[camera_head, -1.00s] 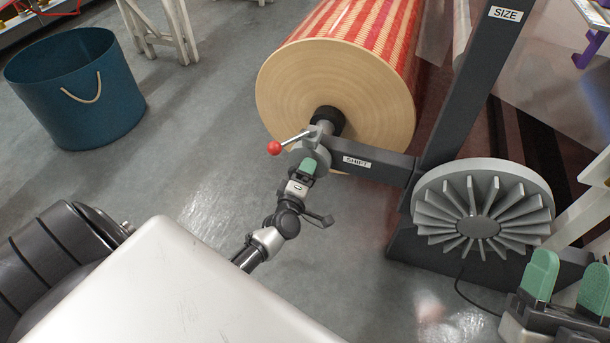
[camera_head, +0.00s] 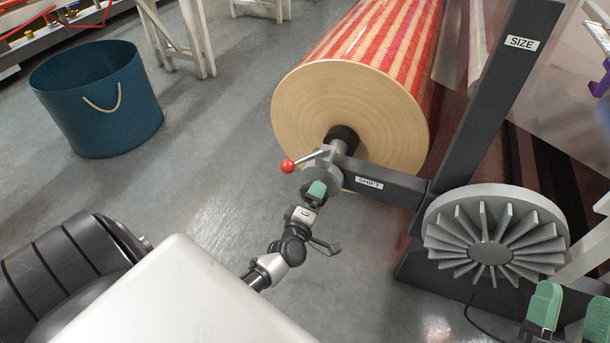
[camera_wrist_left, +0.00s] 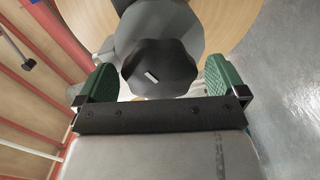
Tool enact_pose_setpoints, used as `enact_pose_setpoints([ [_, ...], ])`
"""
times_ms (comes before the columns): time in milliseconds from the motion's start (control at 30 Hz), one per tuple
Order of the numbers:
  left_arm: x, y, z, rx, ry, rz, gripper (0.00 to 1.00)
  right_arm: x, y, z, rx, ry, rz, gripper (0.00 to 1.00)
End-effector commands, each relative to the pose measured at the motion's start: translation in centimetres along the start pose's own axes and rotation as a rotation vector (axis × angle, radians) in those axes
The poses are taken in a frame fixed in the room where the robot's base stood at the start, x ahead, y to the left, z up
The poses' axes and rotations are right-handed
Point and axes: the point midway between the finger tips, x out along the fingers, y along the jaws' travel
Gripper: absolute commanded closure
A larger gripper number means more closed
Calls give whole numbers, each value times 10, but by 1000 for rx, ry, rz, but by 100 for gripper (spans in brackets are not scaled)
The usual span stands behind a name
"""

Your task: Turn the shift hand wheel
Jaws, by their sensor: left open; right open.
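In the left wrist view a dark lobed knob (camera_wrist_left: 158,64) shows in front of a grey disc (camera_wrist_left: 190,28). My left gripper (camera_wrist_left: 160,80) is open, with one green finger on each side of the knob. I cannot tell whether the fingers touch it. In the head view my left gripper (camera_head: 317,191) is at the wheel. My right gripper (camera_head: 572,314) is open and empty at the lower right, partly cut off.
A big red-striped roll (camera_head: 350,112) is behind the SHIFT arm. A large finned grey wheel (camera_head: 490,253) sits at the foot of the post labelled SIZE (camera_head: 490,120), near my right gripper. A blue bin (camera_head: 95,100) stands at the left. The floor between is clear.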

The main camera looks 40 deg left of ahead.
Motion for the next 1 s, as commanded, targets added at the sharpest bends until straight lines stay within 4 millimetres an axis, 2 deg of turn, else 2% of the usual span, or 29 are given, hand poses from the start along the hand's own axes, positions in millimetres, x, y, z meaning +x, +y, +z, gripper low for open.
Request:
enact_pose_setpoints([
  [200,-46,1,0,2,-1,-3,0,-2,5,25,-11,-232,12,44],
  [400,-76,1,0,1,0,-2,0,-10,9,42,-16,-374,19,44],
  [600,-85,0,0,0,0,0,0,-13,10,48,-17,-421,22,44],
  [1000,-85,0,0,0,0,0,0,-13,10,48,-17,-421,22,44],
])
